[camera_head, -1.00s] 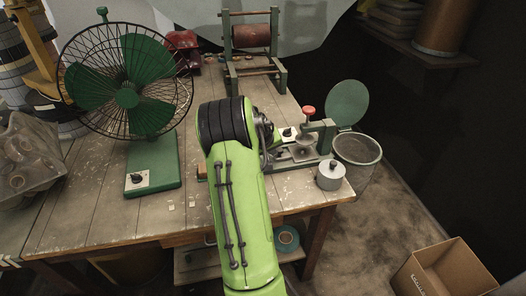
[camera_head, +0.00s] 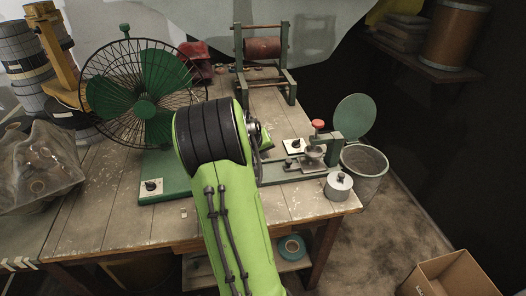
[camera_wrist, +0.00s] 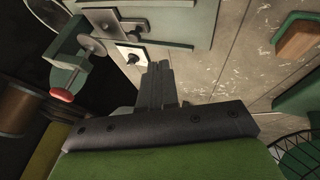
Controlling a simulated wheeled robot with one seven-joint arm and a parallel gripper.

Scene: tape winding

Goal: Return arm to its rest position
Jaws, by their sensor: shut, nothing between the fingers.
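My green arm with its black ringed joint reaches up over the front of the wooden table (camera_head: 95,215) in the head view. The arm hides most of my gripper there. In the wrist view my gripper (camera_wrist: 158,72) shows its dark fingers together, with nothing between them. The fingers point toward the tabletop and a small white switch plate with a black knob (camera_wrist: 132,54). I cannot tell how far above the table they are.
A green desk fan (camera_head: 145,105) stands left of my arm. A green winding device (camera_head: 318,150) and a small metal pot (camera_head: 339,186) sit at the right edge, beside a bin (camera_head: 364,172). A roller stand (camera_head: 262,50) is behind. An open box (camera_head: 455,275) lies lower right.

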